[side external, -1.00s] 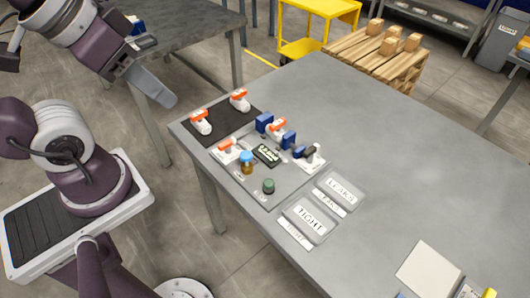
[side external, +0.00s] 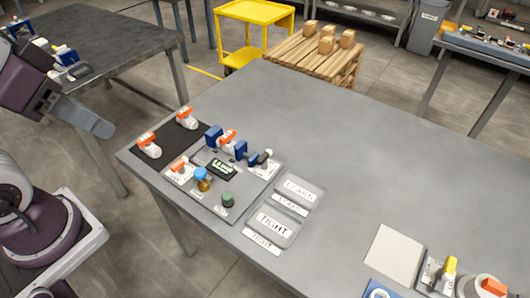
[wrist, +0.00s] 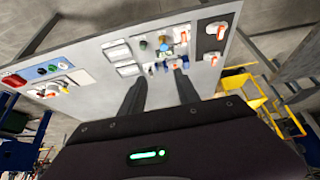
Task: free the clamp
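The clamp is on a grey test plate (side external: 208,204) on the table. Two blue jaws (side external: 213,137) stand either side of a white valve with an orange handle (side external: 227,141), and a dark-handled part (side external: 261,158) sits at their right. Whether the jaws press on the valve is too small to tell. My gripper (side external: 100,127) is in the air off the table's left corner, apart from the clamp. The wrist view shows its two dark fingers (wrist: 160,78) spread with nothing between them. The clamp's blue parts (wrist: 158,67) lie beyond the fingertips there.
A dark mat (side external: 168,139) holds two more orange-handled valves. The plate also carries a small display (side external: 221,168), a blue-capped bottle (side external: 202,178) and a green knob (side external: 228,199). Trays marked LEAKS (side external: 298,192) and TIGHT (side external: 271,226) lie alongside. The table's middle is clear.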

